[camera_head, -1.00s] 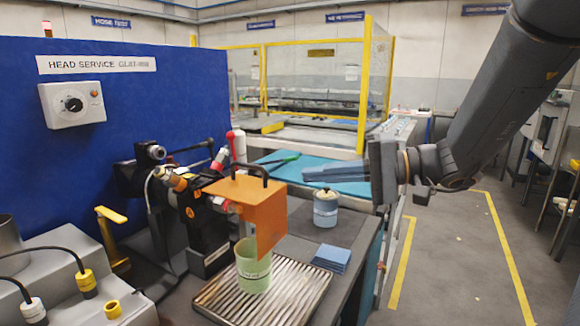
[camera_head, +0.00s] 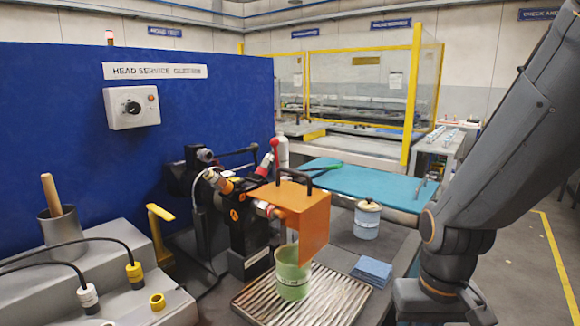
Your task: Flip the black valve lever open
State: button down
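A black lever (camera_head: 238,152) with a dark round end sticks out to the right from the black valve fittings (camera_head: 198,178) in front of the blue panel. It lies nearly level, tilted slightly up to the right. My gripper fingers are out of the picture.
A green cup (camera_head: 292,278) stands below the orange box on a ribbed tray (camera_head: 335,305). A lidded jar (camera_head: 367,222) and blue cloths (camera_head: 371,270) lie right of it. A red-tipped lever (camera_head: 275,150) and a yellow bracket (camera_head: 158,238) rise nearby.

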aim_at(256, 146)
jog(key=k, duration=0.5)
jog(key=z, duration=2)
jog(key=i, duration=1)
jog(key=u, duration=3.55)
